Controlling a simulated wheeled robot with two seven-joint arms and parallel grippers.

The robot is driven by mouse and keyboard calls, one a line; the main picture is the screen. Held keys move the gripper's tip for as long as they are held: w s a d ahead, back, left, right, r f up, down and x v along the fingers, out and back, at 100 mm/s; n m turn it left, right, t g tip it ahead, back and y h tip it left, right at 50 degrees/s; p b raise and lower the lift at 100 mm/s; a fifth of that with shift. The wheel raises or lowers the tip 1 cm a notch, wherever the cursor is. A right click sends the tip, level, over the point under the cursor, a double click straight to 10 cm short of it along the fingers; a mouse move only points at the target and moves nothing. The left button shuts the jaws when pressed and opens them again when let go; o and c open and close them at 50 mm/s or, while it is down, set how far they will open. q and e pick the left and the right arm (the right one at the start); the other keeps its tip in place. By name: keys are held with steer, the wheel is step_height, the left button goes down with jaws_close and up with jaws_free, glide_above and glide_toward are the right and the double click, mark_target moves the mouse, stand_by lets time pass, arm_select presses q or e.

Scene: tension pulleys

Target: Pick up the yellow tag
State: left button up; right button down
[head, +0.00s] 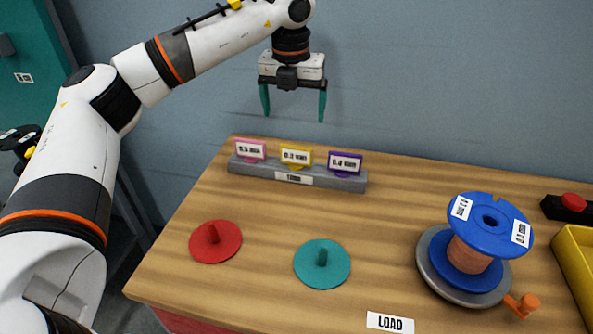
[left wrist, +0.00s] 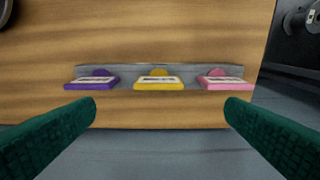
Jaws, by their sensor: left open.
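The yellow tag (head: 297,155) stands in the middle of a grey rack (head: 268,174) at the back of the table, between a pink tag (head: 251,149) on its left and a purple tag (head: 345,161) on its right. In the left wrist view the yellow tag (left wrist: 158,83) lies centred between my green fingertips, with the purple tag (left wrist: 92,83) on the left and the pink tag (left wrist: 226,83) on the right. My left gripper (head: 294,105) is open and empty, pointing down above the rack, apart from the tags. My right gripper is not in view.
A red disc (head: 215,241) and a teal disc (head: 322,264) with upright knobs lie on the table. A blue spool (head: 490,222) stands on a grey turntable at right, near a yellow bin (head: 575,262) and a red button (head: 573,201). A LOAD label (head: 390,322) is at the front.

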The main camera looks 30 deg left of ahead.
arm_select(q)
glide_above(296, 146)
steer(key=f, duration=0.3)
steer(key=s+f, duration=0.1)
steer(key=f, duration=0.1)
steer(key=shift+f, duration=0.25)
steer(key=f, duration=0.3)
steer(key=w+f, duration=0.1)
steer(key=f, duration=0.1)
steer(key=shift+f+b, duration=0.25)
steer(key=shift+b, duration=0.1)
steer(key=shift+f, duration=0.4)
steer(key=c, duration=1)
step_height(296, 146, up, 9)
steer(key=shift+r+p, duration=0.1)
steer(key=shift+p, duration=0.3)
steer(key=shift+c, duration=0.2)
steer(key=shift+r, duration=0.5)
